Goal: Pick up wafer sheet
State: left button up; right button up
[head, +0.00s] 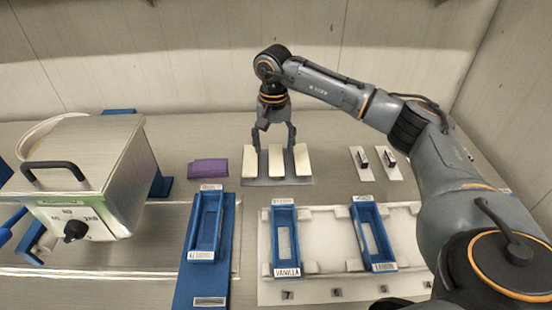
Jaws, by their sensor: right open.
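Three cream wafer sheets lie side by side on a grey plate (262,183) at the back middle of the table: a left one (249,162), a middle one (276,168) and a right one (302,160). My right gripper (274,147) points down over them with its fingers spread. Its fingertips appear to be on either side of the middle sheet, near its far end. I cannot tell whether they touch it. Nothing is seen held. My left gripper is not in view.
A purple block (208,168) lies left of the sheets. Blue frames (207,225), one labelled VANILLA (286,268), lie in front. Two small pale plates with dark handles (364,158) lie at right.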

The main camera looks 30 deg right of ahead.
aim_at(277, 173)
notch_tip(277, 173, down, 3)
jog(key=shift+d+f, duration=0.1)
jog(key=shift+f, duration=0.05)
jog(key=shift+d+f+p, duration=0.15)
jog(key=shift+f+p, duration=0.4)
jog(key=shift+p, duration=0.2)
jog(key=f, duration=0.1)
jog(key=f+p, duration=0.1)
jog(key=f, duration=0.2)
jog(key=shift+d, duration=0.3)
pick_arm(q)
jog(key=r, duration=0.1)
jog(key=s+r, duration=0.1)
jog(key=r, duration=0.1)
pick_arm(e)
jog(key=shift+f, duration=0.1)
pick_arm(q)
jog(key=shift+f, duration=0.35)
pick_arm(e)
jog(key=shift+f, duration=0.25)
jog(key=c, duration=0.8)
